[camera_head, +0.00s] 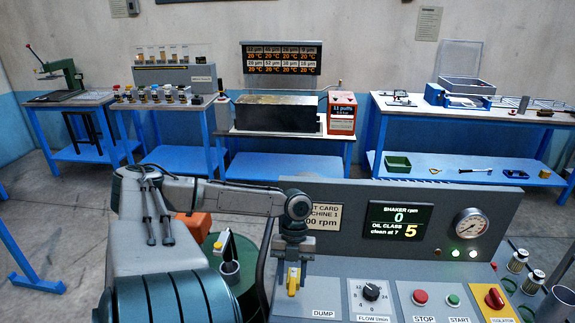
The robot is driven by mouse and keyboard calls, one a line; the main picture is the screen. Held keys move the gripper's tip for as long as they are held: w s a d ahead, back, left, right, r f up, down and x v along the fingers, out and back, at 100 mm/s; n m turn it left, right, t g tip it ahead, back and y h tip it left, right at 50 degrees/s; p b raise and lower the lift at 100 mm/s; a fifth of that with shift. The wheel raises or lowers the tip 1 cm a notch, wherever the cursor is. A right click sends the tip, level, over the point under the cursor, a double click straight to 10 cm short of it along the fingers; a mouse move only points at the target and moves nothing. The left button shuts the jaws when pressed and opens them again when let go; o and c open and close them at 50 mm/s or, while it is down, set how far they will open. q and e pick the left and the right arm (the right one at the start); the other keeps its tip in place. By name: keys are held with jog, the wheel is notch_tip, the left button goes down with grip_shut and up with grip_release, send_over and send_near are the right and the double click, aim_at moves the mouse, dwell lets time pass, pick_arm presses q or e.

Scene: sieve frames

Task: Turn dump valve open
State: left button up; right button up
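The lever's visible part runs roughly up and down in the picture. My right gripper is not in view.
Right of the lever are a black flow knob (371,291), a red stop button (420,297), a green start button (453,301) and a red-yellow isolator (494,298). A green drum (246,280) stands left of the panel.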

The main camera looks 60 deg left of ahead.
pick_arm(q)
jog(key=s+d+r+p, duration=0.1)
jog(key=s+d+p, duration=0.1)
jog(key=s+d, duration=0.5)
jog(key=shift+s+d+r, duration=0.15)
jog(key=shift+s+d, duration=0.25)
jog(key=shift+d, duration=1.6)
